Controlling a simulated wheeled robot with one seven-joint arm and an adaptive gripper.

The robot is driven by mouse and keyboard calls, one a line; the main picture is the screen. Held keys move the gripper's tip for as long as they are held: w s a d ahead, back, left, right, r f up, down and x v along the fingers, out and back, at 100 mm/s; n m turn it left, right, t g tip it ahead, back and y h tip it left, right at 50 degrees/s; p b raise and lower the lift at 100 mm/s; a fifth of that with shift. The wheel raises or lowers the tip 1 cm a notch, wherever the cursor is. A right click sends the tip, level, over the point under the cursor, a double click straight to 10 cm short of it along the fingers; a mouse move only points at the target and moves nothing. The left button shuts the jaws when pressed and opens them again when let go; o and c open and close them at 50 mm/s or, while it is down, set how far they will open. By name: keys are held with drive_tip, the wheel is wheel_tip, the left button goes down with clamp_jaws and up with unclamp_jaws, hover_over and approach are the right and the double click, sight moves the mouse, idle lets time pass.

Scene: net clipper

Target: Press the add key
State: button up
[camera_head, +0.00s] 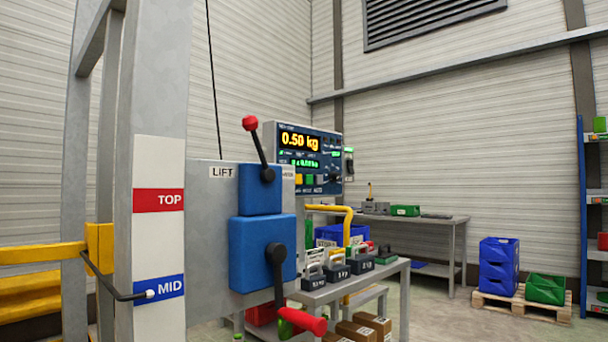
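A weighing console (318,148) with a dark blue front stands beyond the grey lift panel. Its upper display (300,141) reads 0.50 kg in yellow. A smaller green display (305,162) below it is too small to read surely. A yellow key (299,179) and a green key (310,179) sit in a row under the displays. The key labels are too small to read, so I cannot tell which is the add key. The console's lower left is partly hidden by the lift panel. My gripper is not in view.
The grey LIFT panel (210,245) with a red-knobbed lever (258,145) and a red-handled crank (302,320) stands in front, beside a post marked TOP and MID. A bench (335,292) holds several dark weights. Open floor (450,315) lies to the right.

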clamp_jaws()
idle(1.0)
